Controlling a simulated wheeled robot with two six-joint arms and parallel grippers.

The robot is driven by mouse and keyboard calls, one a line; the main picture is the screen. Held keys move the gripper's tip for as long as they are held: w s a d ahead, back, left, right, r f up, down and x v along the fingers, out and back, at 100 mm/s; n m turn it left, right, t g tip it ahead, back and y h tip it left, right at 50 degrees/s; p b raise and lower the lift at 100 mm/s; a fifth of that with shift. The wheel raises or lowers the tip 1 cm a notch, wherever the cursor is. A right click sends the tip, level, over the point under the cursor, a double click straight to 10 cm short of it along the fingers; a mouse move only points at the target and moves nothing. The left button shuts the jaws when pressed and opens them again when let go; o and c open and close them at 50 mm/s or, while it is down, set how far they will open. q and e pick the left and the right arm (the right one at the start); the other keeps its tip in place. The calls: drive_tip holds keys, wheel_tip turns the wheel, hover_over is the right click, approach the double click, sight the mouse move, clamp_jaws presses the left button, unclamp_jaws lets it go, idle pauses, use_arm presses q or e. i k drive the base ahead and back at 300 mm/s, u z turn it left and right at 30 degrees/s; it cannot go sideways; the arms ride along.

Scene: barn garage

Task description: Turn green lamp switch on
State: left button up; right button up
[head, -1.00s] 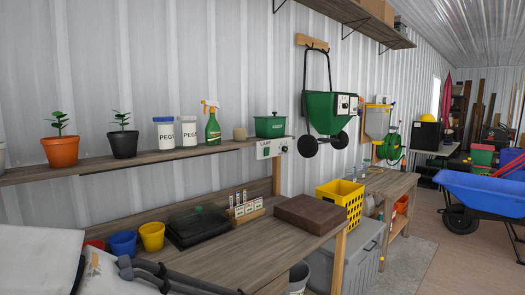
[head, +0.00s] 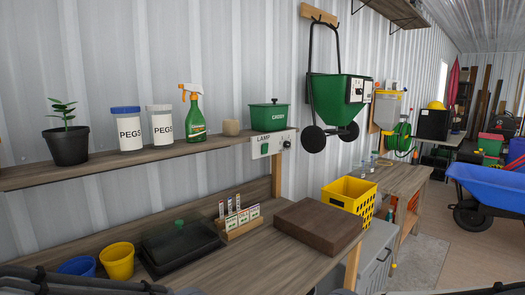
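A pale switch panel (head: 265,148) marked LAMP is fixed at the right end of the wall shelf. A dark round knob (head: 287,144) sits on its right side; its setting is too small to read. A green lidded box (head: 269,118) stands on the shelf right above the panel. I cannot make out a lamp. Dark parts of my arms show along the bottom edge at left and right, well below and apart from the panel. Neither gripper shows.
The shelf (head: 35,176) holds a black plant pot, PEGS jars and a spray bottle. A green spreader (head: 335,102) hangs right of the panel.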

sight(265, 149)
drive_tip(key=k, duration=0.6)
drive_tip(key=z, duration=0.7)
drive_tip(key=i, duration=1.65)
drive_tip(key=u, duration=0.45)
